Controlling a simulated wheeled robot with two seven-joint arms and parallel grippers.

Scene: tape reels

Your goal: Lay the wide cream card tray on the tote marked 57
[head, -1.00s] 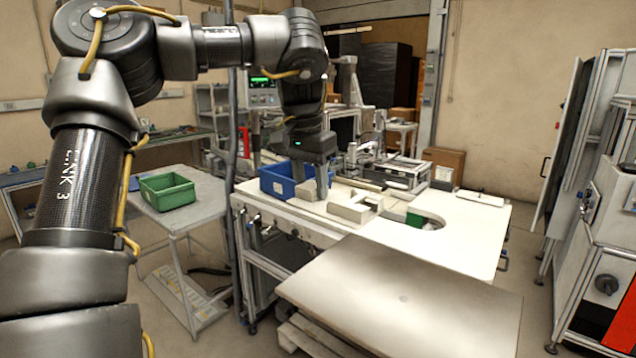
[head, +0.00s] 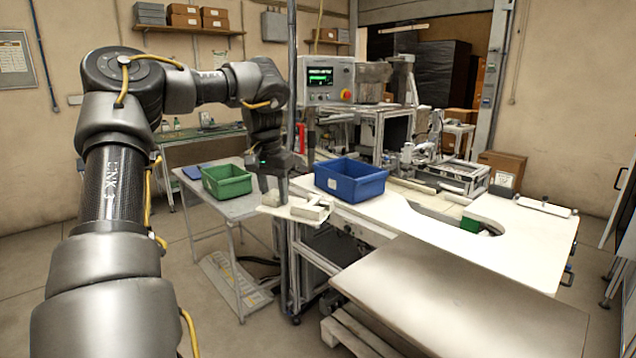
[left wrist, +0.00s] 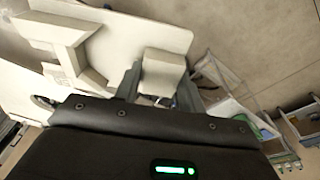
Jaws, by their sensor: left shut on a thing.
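The cream card tray (head: 310,213) is a flat plate with raised blocks on top. It also shows in the left wrist view (left wrist: 125,40). My left gripper (head: 273,193) is shut on one raised block of it and holds it near the left corner of the white worktable. A blue tote (head: 352,194) with a small white label stands on the worktable, just right of and beyond the tray. A green tote (head: 227,184) stands on the grey side table to the left. I cannot read a number on either tote. My right gripper is not in view.
The white worktable (head: 535,235) has a curved cutout and equipment along its back. A grey side table (head: 235,208) stands to the left, with a gap between the tables. A large flat board (head: 460,300) lies in front on a pallet. A control panel rises behind.

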